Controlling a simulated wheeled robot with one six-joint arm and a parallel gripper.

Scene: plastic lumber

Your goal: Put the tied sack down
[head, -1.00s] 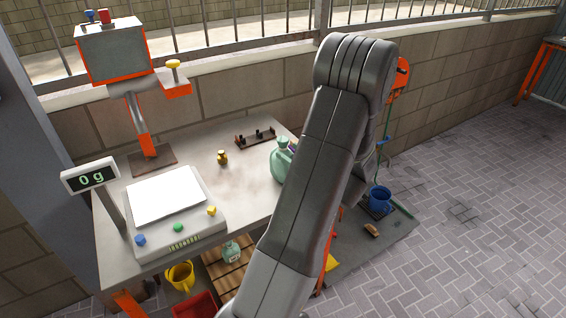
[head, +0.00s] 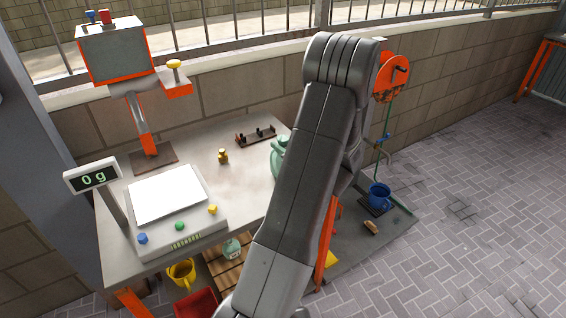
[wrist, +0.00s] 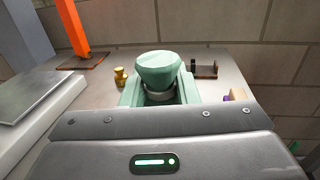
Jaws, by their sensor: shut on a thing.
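The tied sack (head: 278,160) is pale green with a gathered top. In the head view it shows at the right part of the worktable (head: 237,184), partly hidden behind my arm. In the wrist view the sack's top (wrist: 158,68) rises straight ahead, with a grey band below it. I cannot tell whether the sack's bottom touches the table.
A scale (head: 168,196) reading 0 g fills the table's left part. A small brass weight (head: 223,156) and a dark rack (head: 256,136) stand near the back. An orange-framed machine (head: 115,52) stands at the back left. The table between scale and sack is clear.

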